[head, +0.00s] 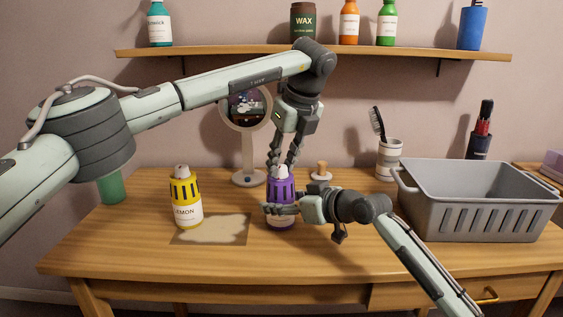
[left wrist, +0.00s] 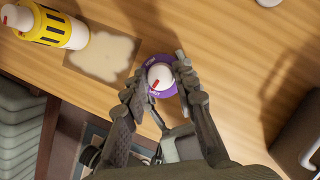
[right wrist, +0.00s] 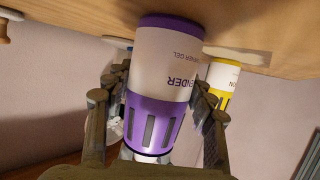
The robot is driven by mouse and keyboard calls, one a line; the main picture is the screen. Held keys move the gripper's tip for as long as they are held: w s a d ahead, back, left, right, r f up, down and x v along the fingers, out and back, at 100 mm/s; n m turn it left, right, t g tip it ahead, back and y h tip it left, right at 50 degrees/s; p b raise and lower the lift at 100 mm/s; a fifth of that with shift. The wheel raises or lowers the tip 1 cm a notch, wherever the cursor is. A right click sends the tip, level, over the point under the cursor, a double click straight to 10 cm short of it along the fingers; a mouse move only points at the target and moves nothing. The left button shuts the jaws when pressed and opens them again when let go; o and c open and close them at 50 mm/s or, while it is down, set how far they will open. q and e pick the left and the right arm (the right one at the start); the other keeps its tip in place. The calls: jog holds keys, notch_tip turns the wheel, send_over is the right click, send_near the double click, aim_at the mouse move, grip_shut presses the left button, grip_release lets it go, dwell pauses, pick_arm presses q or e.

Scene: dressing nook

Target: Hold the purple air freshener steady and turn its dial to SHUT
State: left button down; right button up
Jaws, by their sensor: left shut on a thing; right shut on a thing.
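The purple air freshener (head: 281,188) stands upright on the table, with a white body and a purple slotted top. My right gripper (head: 282,209) is shut on its body from the right; the right wrist view shows the fingers on both sides of the can (right wrist: 155,110). My left gripper (head: 281,167) points down from above, shut on the white dial (left wrist: 160,76) on top. The dial's red mark points to the lower left in the left wrist view, towards small lettering on the purple ring (left wrist: 161,92). That lettering is too small to read surely.
A yellow lemon air freshener (head: 186,200) stands to the left, beside a pale patch (head: 212,229) on the table. A round mirror (head: 246,110) and a wooden-topped item (head: 321,172) are behind. A grey bin (head: 478,213) fills the right side. A shelf (head: 230,53) with bottles hangs above.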

pick_arm(q)
jog(key=shift+n+g+y, duration=0.3)
jog(key=shift+n, duration=0.8)
jog(key=c, duration=1.2)
grip_release()
jog(key=v, duration=1.2)
